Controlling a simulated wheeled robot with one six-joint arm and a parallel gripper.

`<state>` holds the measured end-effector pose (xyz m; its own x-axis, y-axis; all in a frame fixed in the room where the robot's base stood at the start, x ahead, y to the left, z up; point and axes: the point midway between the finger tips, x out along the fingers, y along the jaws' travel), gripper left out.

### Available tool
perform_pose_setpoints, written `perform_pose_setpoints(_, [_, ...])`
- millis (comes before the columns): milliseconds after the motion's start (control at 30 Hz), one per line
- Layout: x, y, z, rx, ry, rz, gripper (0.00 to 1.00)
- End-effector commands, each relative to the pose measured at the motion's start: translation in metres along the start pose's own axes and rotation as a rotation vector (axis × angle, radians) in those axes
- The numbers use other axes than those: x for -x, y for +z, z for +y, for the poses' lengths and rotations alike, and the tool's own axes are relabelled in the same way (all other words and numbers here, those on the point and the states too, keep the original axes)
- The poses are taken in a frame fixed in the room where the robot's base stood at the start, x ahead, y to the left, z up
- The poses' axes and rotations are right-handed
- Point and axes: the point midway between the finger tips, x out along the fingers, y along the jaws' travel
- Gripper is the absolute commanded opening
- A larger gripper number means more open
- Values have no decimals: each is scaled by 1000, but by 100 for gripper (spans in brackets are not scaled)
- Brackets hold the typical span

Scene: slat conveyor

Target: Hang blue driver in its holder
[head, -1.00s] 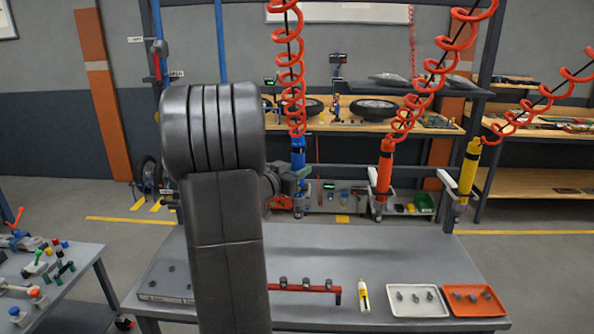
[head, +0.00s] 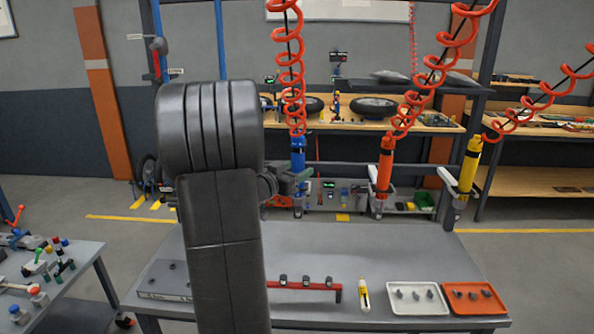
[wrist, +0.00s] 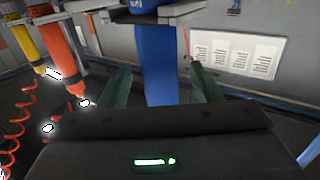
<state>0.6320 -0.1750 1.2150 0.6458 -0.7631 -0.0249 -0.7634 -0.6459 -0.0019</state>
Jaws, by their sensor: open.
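The blue driver (head: 298,152) hangs upright at the end of a red coiled hose in the head view. The driver appears to sit between the holder's prongs; the full seating is hidden. In the head view the holder is mostly hidden by my gripper (head: 300,178). In the wrist view my gripper (wrist: 161,88) is open, with one dark green finger on each side of the driver's body and visible gaps between.
An orange driver (head: 386,160) and a yellow driver (head: 469,165) hang in holders to the right. Below, the grey table (head: 350,250) bears a red rail (head: 305,287), a yellow marker-like tool (head: 364,296), a white tray (head: 418,310) and an orange tray (head: 475,312).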

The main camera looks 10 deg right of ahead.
Motion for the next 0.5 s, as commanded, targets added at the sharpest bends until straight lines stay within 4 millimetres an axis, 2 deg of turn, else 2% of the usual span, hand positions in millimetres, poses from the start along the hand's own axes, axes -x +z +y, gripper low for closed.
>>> perform_pose_setpoints(300, [71, 1, -1, -2, -5, 2, 58])
perform_pose_setpoints(500, [108, 0, -1, -1, -3, 3, 58])
